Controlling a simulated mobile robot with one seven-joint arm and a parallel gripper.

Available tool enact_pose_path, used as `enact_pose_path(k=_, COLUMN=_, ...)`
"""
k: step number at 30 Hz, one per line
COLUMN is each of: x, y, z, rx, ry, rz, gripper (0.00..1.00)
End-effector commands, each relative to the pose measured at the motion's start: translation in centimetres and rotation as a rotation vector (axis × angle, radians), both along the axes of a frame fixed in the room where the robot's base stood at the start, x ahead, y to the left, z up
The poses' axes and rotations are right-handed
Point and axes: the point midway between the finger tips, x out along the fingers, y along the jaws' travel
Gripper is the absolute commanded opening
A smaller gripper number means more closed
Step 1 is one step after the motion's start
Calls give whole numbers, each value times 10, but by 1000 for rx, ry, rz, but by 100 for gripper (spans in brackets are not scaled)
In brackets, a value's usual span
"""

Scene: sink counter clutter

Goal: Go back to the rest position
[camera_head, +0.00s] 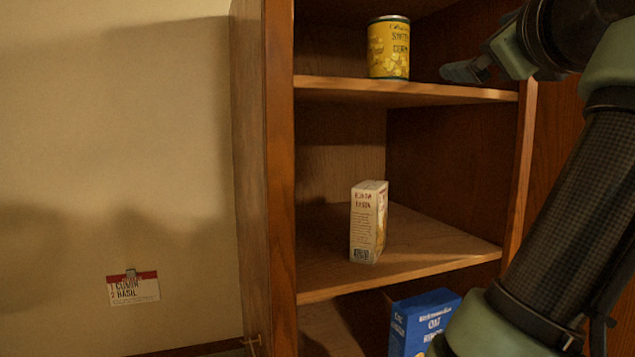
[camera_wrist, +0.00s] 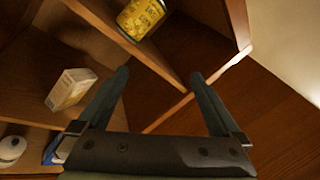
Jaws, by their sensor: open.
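My gripper (camera_head: 463,72) is at the upper right in the head view, in front of the upper shelf and to the right of a yellow can of corn. In the wrist view my gripper (camera_wrist: 160,82) shows two fingers spread apart with nothing between them. The yellow can (camera_head: 389,48) stands upright on the upper shelf, apart from the gripper. The can also shows at the top of the wrist view (camera_wrist: 141,17). My arm covers the right side of the head view.
The wooden cabinet (camera_head: 280,180) has open shelves. A cream box (camera_head: 367,222) stands on the middle shelf, and a blue box (camera_head: 424,320) sits below. A white round item (camera_wrist: 11,149) shows at the wrist view's lower left. A label card (camera_head: 133,289) hangs on the left wall.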

Motion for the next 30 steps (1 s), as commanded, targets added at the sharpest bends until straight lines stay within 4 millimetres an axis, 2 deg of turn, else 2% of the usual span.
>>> enact_pose_path(k=1, x=0, y=2, z=-26, rx=-119, ry=-11, rz=-46, gripper=100)
enact_pose_path(k=4, x=-6, y=12, z=-56, rx=-413, ry=-46, rz=-152, gripper=100)
enact_pose_path(k=8, x=-21, y=35, z=-92, rx=-814, ry=-86, rz=-293, gripper=100)
enact_pose_path(k=14, x=-60, y=89, z=-145, rx=-1400, ry=-150, rz=-525, gripper=100)
enact_pose_path(k=18, x=-100, y=132, z=-178, rx=-1758, ry=-198, rz=-713, gripper=100)
enact_pose_path(k=21, x=-129, y=157, z=-197, rx=-1953, ry=-225, rz=-843, gripper=100)
enact_pose_path(k=24, x=-154, y=174, z=-208, rx=-2083, ry=-238, rz=-953, gripper=100)
enact_pose_path(k=27, x=-170, y=184, z=-213, rx=-2157, ry=-243, rz=-1028, gripper=100)
enact_pose_path(k=30, x=-176, y=188, z=-214, rx=-2187, ry=-243, rz=-1063, gripper=100)
